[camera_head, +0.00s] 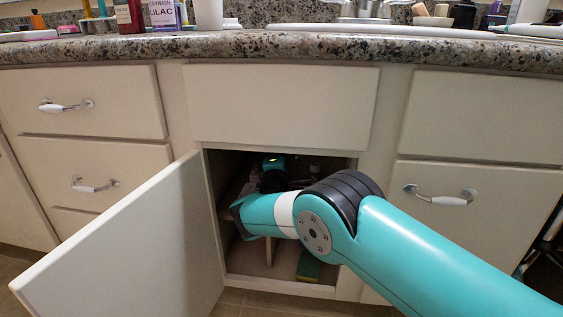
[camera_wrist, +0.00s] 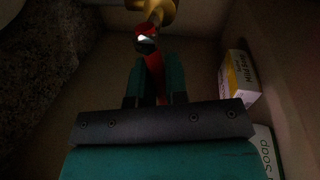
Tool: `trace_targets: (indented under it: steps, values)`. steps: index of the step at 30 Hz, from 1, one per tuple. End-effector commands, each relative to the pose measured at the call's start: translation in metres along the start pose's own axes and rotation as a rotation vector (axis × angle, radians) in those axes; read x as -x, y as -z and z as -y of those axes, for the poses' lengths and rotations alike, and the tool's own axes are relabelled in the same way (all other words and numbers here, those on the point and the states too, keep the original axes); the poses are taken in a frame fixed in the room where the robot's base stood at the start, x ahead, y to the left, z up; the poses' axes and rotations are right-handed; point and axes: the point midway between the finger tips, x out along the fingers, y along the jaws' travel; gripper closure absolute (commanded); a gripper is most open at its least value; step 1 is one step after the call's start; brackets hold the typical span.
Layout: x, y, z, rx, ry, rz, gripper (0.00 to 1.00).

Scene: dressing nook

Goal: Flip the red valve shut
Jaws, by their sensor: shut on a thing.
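The red valve (camera_wrist: 153,66) shows in the wrist view at the upper middle, below a yellow pipe fitting (camera_wrist: 152,10). Its red handle runs down between the two teal fingers of my gripper (camera_wrist: 155,84). The fingers are shut on the handle, one on each side. The lower end of the handle is hidden behind my gripper's dark body. In the head view my arm reaches into the open cabinet (camera_head: 231,262) under the counter. The valve and fingertips cannot be made out there.
The cabinet door (camera_head: 135,250) stands open to the left. In the wrist view a yellow and white soap box (camera_wrist: 238,78) stands at the right, with another soap box (camera_wrist: 266,148) below it. The cabinet's right wall is close. A green and yellow item (camera_head: 308,266) lies on the cabinet floor.

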Motion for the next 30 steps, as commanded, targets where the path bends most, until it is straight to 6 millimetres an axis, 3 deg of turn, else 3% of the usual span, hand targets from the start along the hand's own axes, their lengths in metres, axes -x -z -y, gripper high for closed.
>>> trace_targets:
  steps: [12, 27, 28, 30]
  values:
    - [-0.0008, 0.0014, -0.0067, -0.163, 0.001, 0.026, 1.00]
    - [-0.0012, 0.0012, -0.0081, -0.182, 0.000, 0.030, 1.00]
    - [-0.0012, 0.0012, -0.0081, -0.182, 0.000, 0.030, 0.81]
    - [-0.0013, 0.0010, -0.0082, -0.181, 0.000, 0.030, 0.65]
